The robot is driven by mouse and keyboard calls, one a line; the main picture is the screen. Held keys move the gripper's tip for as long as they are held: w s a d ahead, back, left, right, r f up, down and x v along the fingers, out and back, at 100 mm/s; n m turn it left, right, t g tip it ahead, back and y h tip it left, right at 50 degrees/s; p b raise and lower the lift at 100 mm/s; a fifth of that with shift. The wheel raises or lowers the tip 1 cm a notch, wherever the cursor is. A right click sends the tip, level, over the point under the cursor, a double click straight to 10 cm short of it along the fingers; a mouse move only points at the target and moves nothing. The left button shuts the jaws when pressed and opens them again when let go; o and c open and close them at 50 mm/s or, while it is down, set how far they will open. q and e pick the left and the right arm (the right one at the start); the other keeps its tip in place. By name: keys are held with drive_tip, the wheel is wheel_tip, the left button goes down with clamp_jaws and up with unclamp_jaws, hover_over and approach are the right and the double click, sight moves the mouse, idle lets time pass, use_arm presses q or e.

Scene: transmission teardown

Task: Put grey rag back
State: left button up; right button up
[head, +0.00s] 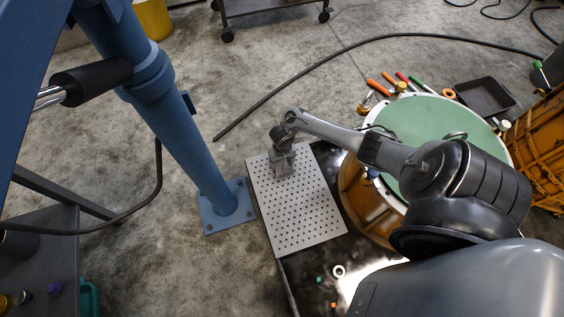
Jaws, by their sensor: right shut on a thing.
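My right gripper (284,166) is over the upper part of the light grey perforated board (305,215), with my right arm reaching in from the right. It is shut on a small grey thing that looks like the grey rag, though it is hard to tell apart from the grey fingers. I cannot tell whether the rag touches the board. My left gripper is not in view.
The board lies on a dark table (300,265) with a white ring (338,271) and small parts. A round green-topped housing (430,125), tools and a black tray (484,97) are at right. A blue post (185,140) stands left of the board.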

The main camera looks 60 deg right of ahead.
drive_tip(key=shift+f, duration=0.1)
drive_tip(key=o, duration=1.1)
